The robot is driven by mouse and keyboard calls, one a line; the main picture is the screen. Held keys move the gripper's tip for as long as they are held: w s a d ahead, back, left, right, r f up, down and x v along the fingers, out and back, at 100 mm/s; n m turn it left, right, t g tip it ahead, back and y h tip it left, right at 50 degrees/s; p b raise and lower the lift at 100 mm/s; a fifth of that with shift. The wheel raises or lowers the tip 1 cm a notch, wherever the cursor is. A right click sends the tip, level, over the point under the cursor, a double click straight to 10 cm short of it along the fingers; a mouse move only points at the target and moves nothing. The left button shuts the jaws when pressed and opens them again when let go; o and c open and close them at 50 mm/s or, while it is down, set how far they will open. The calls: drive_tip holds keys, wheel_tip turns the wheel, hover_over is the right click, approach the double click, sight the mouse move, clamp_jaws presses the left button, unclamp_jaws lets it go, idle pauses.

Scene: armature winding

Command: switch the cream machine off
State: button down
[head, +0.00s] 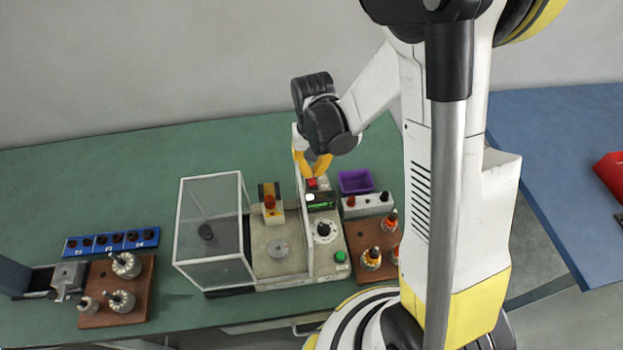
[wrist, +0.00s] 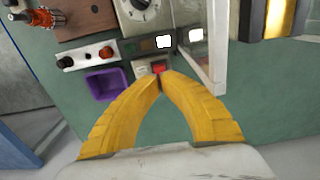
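The cream machine (head: 272,245) stands on the green bench, with a clear guard box at its left. Its control panel carries a dial (head: 323,230), a green button (head: 340,256) and a small display (head: 320,205). A red switch (head: 312,184) is at the panel's far end, and it also shows in the wrist view (wrist: 159,67). My gripper (head: 313,177) has yellow fingers. In the wrist view its fingertips (wrist: 160,78) meet with nothing visible between them, right at the red switch. I cannot tell whether they touch it. The switch's position is unclear.
A purple bin (head: 355,181) and a grey box with knobs (head: 367,204) stand close to the right of the machine. Wooden boards with wound armatures are at right (head: 364,235) and left (head: 142,290). A blue rack (head: 111,242) lies left. Bench behind the machine is clear.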

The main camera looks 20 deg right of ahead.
sight(312, 183)
drive_tip(key=shift+f+b, duration=2)
drive_tip(key=shift+f, duration=0.1)
idle(0.9)
drive_tip(key=shift+r, duration=0.1)
drive_tip(key=shift+r+p, duration=2.45)
drive_tip(key=shift+r, duration=1.05)
drive_tip(key=shift+f, duration=0.1)
